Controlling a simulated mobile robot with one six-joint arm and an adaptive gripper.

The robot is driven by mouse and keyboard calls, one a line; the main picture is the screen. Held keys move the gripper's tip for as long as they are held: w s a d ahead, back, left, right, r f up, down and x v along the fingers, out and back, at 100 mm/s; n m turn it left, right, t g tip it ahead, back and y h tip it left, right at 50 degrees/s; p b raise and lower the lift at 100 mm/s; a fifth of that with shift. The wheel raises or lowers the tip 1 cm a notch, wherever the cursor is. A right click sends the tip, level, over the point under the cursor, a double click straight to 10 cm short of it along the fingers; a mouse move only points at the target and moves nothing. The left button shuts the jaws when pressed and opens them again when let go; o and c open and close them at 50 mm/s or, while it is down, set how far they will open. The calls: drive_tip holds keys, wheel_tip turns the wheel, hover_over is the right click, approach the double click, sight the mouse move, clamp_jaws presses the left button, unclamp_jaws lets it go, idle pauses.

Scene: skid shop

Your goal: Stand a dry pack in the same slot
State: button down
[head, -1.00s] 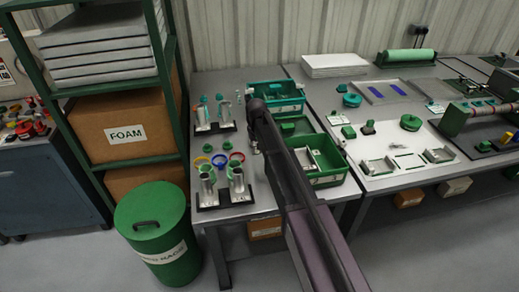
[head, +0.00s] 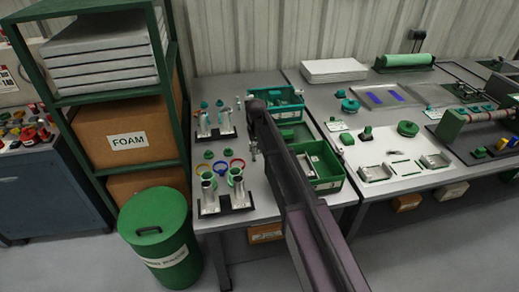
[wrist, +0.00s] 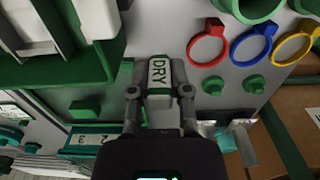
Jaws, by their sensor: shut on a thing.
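My gripper (wrist: 159,75) is shut on a small pale pack marked DRY, the dry pack (wrist: 159,78), which shows between its fingers in the wrist view. In the head view my gripper (head: 254,152) hangs over the left bench, between the tube stands and the green bins; the pack cannot be made out there. The front green bin (head: 326,187) is divided and holds pale and green items. Its wall (wrist: 105,65) shows at the upper left in the wrist view, apart from the pack. I cannot tell which slot the task means.
Metal tubes (head: 208,200) stand in dark bases left of my gripper. A teal-green bin (head: 285,112) stands farther back. A green drum (head: 155,225) stands on the floor.

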idle(0.3)
drive_tip(key=shift+s+r+p, duration=0.1)
drive_tip(key=shift+r+p, duration=0.8)
drive_tip(key=shift+p, duration=0.05)
wheel_tip(320, 180, up, 22)
drive_tip(key=p, duration=2.2)
drive_tip(key=shift+r, duration=0.1)
